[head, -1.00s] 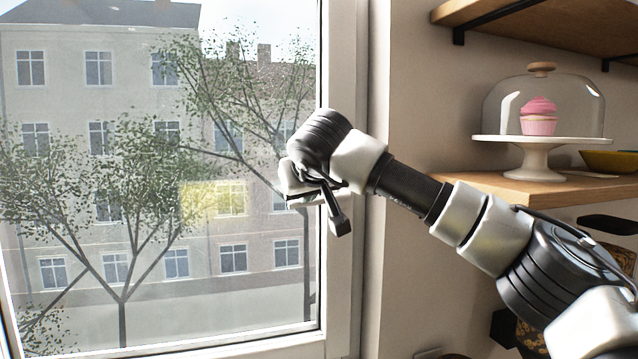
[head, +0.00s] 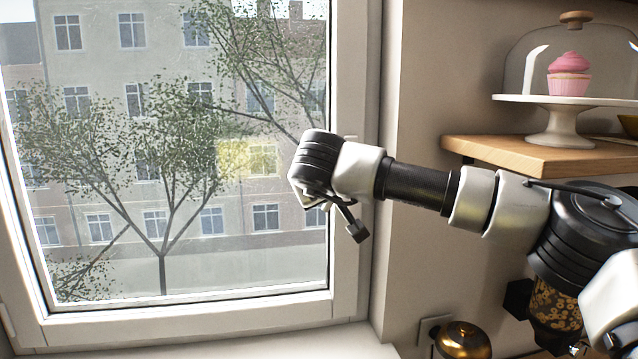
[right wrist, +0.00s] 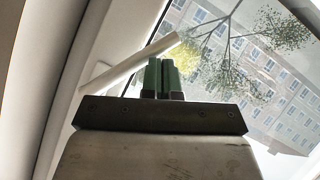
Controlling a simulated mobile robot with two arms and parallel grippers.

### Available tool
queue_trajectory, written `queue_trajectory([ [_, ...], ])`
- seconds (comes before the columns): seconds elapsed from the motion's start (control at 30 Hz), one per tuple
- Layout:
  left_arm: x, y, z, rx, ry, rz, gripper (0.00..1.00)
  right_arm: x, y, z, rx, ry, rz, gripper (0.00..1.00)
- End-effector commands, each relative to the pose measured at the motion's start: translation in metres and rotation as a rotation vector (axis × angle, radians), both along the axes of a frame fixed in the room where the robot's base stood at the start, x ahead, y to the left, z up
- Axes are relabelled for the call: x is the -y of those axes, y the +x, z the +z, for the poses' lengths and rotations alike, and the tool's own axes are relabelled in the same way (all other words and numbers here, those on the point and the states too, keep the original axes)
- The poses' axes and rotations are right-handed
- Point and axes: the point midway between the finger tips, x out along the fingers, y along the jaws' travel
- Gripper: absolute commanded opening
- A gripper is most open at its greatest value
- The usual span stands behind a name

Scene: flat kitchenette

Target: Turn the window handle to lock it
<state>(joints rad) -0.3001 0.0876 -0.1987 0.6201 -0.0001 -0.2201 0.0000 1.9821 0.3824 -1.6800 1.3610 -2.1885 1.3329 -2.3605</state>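The window (head: 185,309) has a white frame and fills the left of the head view. In the right wrist view its white bar-shaped handle (right wrist: 112,80) runs diagonally across the picture. My right gripper (right wrist: 163,64) has two green fingers close together with only a thin gap, and nothing shows between them. Their tips overlap the handle's lower edge in that view; I cannot tell whether they touch it. In the head view my right wrist covers the frame's right side and hides the gripper and most or all of the handle. My left gripper is out of view.
A wooden shelf (head: 538,158) on the right wall holds a cake stand (head: 553,126) with a glass dome over a pink cupcake (head: 568,84). A golden rounded lid (head: 462,340) and a jar (head: 555,308) are at the lower right.

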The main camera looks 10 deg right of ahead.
Motion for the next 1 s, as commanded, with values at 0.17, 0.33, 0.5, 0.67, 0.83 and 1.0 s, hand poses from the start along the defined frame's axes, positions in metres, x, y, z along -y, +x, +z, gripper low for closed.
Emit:
queue_trajectory([
  [0.17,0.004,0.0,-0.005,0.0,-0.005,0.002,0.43,0.01,0.0,-0.013,0.004,-0.136,0.001,0.0],
  [0.33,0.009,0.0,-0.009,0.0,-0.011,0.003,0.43,0.021,0.001,-0.02,0.002,-0.134,0.0,0.0],
  [0.5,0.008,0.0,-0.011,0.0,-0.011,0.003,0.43,0.03,0.001,-0.024,0.003,-0.133,0.0,0.0],
  [0.67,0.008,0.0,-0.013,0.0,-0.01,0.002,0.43,0.036,0.001,-0.027,0.003,-0.133,0.0,0.0],
  [0.83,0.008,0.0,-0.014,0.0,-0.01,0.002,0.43,0.039,0.001,-0.027,0.004,-0.134,0.001,0.0],
  [1.0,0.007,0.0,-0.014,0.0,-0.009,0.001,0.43,0.041,0.002,-0.028,0.003,-0.134,0.001,0.0],
])
